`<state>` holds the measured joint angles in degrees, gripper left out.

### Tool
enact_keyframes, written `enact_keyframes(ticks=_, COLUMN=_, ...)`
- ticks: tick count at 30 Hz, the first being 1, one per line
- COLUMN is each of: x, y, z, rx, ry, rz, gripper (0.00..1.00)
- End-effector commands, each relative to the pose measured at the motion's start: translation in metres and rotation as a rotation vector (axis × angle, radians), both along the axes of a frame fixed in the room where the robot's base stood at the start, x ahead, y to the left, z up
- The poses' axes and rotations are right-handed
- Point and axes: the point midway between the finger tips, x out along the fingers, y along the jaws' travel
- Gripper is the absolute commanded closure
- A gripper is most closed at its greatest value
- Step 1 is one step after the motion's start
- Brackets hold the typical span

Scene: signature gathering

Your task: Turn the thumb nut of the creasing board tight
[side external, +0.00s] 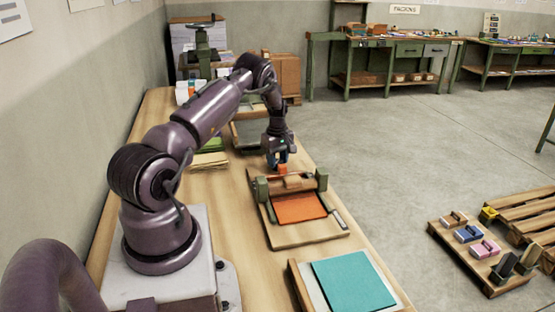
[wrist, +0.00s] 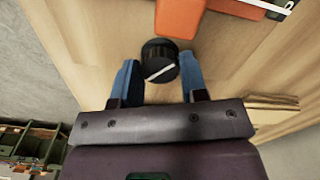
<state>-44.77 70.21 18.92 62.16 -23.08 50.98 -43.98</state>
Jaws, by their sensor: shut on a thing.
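The creasing board (side external: 283,236) lies on the bench in the side view, with green end posts, a wooden bar across it and an orange sheet (side external: 298,208). The thumb nut (wrist: 160,58) shows in the wrist view as a round black knob with a white line slanting across its top. My gripper (side external: 277,163) points down at the board's far edge, beside a small orange block (side external: 283,170). In the wrist view, its two blue fingers (wrist: 160,72) stand on either side of the nut and are shut on it. The nut cannot be made out in the side view.
An orange part (wrist: 180,17) lies close beyond the nut in the wrist view. A teal sheet on a board (side external: 352,284) is at the bench's near end. Green and yellow papers (side external: 209,159) lie left of my gripper. A pallet of small items (side external: 482,250) stands on the floor at right.

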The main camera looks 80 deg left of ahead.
Motion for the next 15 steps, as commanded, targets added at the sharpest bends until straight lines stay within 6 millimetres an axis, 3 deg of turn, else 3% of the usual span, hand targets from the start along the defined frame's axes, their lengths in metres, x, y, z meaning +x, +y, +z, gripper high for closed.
enact_keyframes(ticks=15, x=0.0007, y=-0.0008, z=0.0018, rx=-0.004, ry=-0.002, rz=-0.488, gripper=0.84)
